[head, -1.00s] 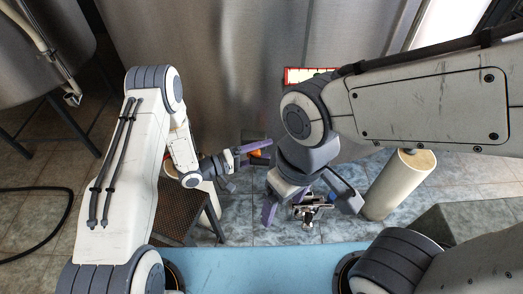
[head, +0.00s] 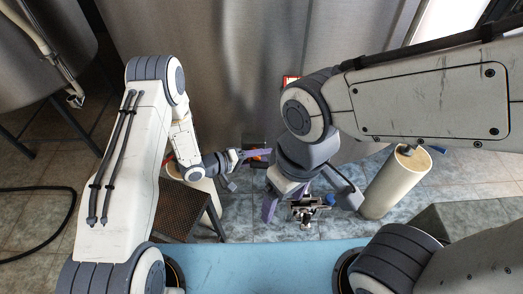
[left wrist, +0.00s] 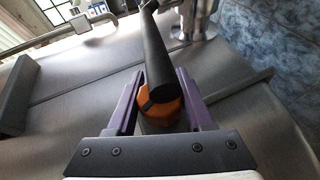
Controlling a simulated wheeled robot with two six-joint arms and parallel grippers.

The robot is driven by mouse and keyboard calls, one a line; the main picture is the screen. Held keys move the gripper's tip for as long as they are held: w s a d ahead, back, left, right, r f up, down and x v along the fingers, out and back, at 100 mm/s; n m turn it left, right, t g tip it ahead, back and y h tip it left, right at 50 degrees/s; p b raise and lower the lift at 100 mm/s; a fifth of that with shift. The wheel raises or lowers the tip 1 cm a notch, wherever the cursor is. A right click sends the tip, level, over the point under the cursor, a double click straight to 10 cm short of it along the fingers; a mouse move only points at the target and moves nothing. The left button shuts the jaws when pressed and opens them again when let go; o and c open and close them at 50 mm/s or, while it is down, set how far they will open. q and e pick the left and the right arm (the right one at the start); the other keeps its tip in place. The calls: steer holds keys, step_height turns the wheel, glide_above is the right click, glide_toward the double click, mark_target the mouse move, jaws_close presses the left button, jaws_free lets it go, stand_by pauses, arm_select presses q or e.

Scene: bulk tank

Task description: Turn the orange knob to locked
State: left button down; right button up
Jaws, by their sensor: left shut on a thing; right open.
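The orange knob (left wrist: 163,106) sits between the purple fingers of my left gripper (left wrist: 158,103) in the left wrist view. My left gripper is shut on it. A black bar (left wrist: 162,55) runs across the knob and hides part of it. In the head view my left gripper (head: 259,156) is low in front of the steel tank (head: 215,70), and only a sliver of orange shows there. Any lock marking is not readable. My right gripper (head: 310,203) is open, lower and to the right, with its fingers spread and nothing seen held.
A metal fitting (head: 307,208) shows between my right fingers; contact cannot be told. A cream cylinder (head: 394,185) stands to the right. A brown-topped stool (head: 178,212) is at lower left. A red-edged sign (head: 291,81) is mostly hidden behind my right arm.

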arm_select(q)
steer(key=shift+a+f+m+g+y+p, duration=0.2)
steer(key=shift+m+y+p, duration=0.15)
steer(key=shift+y+p, duration=0.75)
steer(key=shift+a+f+m+g+y+p, duration=0.1)
steer(key=shift+f+m+g+y+p, duration=0.2)
steer(key=shift+y+p, duration=0.75)
steer(key=shift+r+y, duration=0.1)
steer(key=shift+y, duration=0.15)
steer(key=shift+c, duration=1.6)
jaws_free()
steer(key=b+v, duration=0.1)
steer(key=v, duration=0.9)
steer(key=shift+a, duration=0.2)
steer(key=shift+s, duration=0.15)
